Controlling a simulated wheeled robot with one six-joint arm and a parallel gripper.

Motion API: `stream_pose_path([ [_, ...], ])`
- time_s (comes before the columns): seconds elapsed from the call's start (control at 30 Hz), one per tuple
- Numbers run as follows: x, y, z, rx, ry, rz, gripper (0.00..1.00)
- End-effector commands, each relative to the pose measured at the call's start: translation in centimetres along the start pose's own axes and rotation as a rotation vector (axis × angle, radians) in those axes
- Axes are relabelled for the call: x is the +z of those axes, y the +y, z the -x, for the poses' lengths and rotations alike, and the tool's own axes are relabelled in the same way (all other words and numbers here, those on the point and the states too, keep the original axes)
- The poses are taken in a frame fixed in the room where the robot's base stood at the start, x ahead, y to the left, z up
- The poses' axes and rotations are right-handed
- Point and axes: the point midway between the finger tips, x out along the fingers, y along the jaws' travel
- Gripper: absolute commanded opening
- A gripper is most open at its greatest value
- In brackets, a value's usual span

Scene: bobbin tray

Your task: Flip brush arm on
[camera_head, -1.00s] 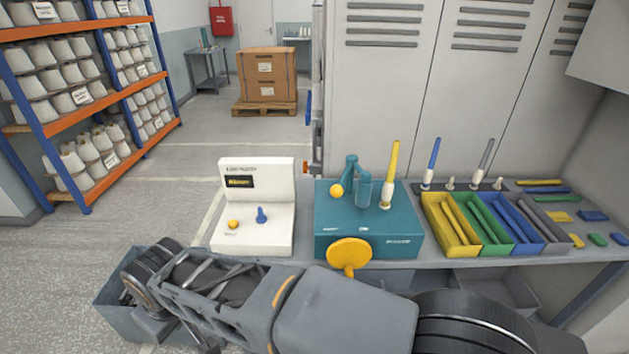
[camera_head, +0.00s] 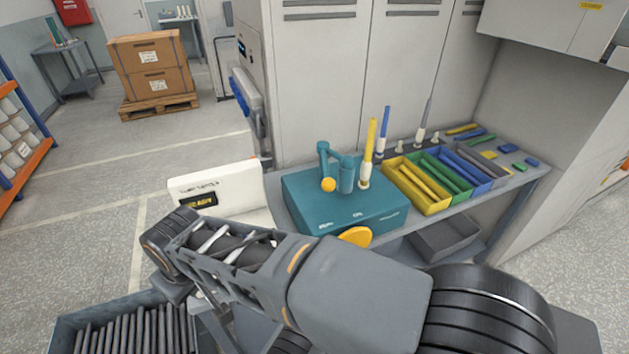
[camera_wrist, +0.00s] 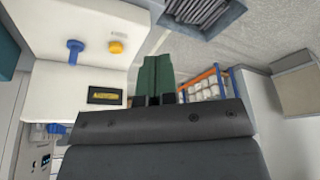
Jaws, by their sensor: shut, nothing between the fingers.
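A teal machine (camera_head: 345,204) stands on the bench in the head view. On its top is a jointed teal arm (camera_head: 323,158) with an orange ball (camera_head: 328,185), beside an upright yellow bobbin (camera_head: 369,150). A white control box (camera_head: 215,184) stands to its left, its lower front hidden by my arm. The wrist view shows this box's dark display (camera_wrist: 105,95), blue lever (camera_wrist: 75,48) and orange button (camera_wrist: 116,47). My gripper (camera_wrist: 155,75) is shut and empty, apart from the lever and button in that picture. It cannot be made out in the head view.
Yellow, green, blue and grey trays (camera_head: 430,202) sit right of the machine. An orange-yellow disc (camera_head: 356,237) projects at its front. A bin of dark rods (camera_head: 125,335) is at lower left. Lockers (camera_head: 320,90) stand behind the bench.

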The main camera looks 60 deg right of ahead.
Motion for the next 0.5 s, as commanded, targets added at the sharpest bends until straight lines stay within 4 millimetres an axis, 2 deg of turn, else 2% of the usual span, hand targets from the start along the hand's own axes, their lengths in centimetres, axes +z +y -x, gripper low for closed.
stream_pose_path([
  [0.33,-0.1,0.6,0.0,0.022,-0.037,0.023,0.00],
  [0.5,-0.6,3.9,0.2,0.130,-0.229,0.144,0.00],
])
